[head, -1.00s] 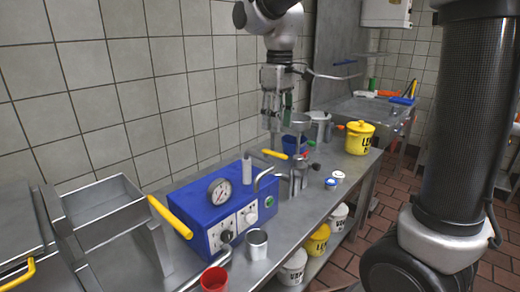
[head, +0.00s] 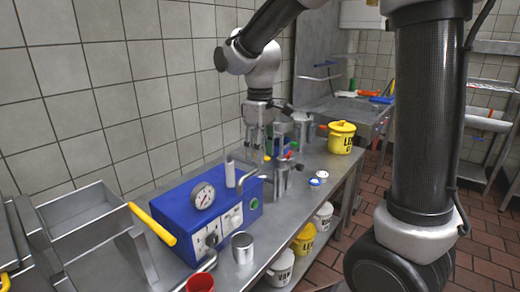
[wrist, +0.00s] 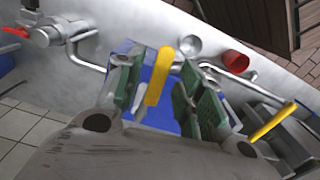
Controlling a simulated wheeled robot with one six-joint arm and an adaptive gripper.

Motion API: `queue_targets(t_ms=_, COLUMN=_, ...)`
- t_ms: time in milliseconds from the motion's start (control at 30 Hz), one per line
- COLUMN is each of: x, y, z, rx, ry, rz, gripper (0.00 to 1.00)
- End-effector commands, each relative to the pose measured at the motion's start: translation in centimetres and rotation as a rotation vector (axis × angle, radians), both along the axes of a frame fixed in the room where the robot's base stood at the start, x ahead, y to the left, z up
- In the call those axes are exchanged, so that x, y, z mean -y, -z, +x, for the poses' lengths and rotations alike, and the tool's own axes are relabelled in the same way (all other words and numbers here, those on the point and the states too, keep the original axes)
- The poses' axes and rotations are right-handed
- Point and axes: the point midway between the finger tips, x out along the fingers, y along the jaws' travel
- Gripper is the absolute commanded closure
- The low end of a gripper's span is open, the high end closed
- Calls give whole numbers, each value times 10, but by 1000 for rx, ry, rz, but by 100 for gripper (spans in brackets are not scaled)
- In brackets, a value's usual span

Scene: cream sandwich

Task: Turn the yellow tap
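The yellow tap handle (wrist: 158,76) shows in the wrist view between my two green-padded fingers. My gripper (wrist: 160,88) is open, with a visible gap between each finger and the handle. In the head view my gripper (head: 263,152) points down behind the right end of the blue machine. There the tap handle is mostly hidden by the fingers, with only a small yellow bit (head: 267,158) showing.
The blue machine (head: 215,218) with a gauge has a second yellow lever (head: 152,224) at its left. A metal cup (head: 242,248) and red cup (head: 201,283) stand in front. A metal vessel (head: 283,175) is close right of my gripper. A yellow bucket (head: 341,140) stands farther back.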

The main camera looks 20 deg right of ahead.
Motion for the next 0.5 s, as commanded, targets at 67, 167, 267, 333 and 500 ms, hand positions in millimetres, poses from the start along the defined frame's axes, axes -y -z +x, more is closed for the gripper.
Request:
queue_targets(t_ms=67, x=0, y=0, z=0, rx=0, ry=0, rz=0, gripper=75)
queue_targets(t_ms=167, x=0, y=0, z=0, rx=0, ry=0, rz=0, gripper=93)
queue_targets(t_ms=267, x=0, y=0, z=0, rx=0, ry=0, rz=0, gripper=100)
queue_targets(t_ms=333, x=0, y=0, z=0, rx=0, ry=0, rz=0, gripper=100)
queue_targets(t_ms=500, x=1, y=0, z=0, rx=0, ry=-14, rz=0, gripper=100)
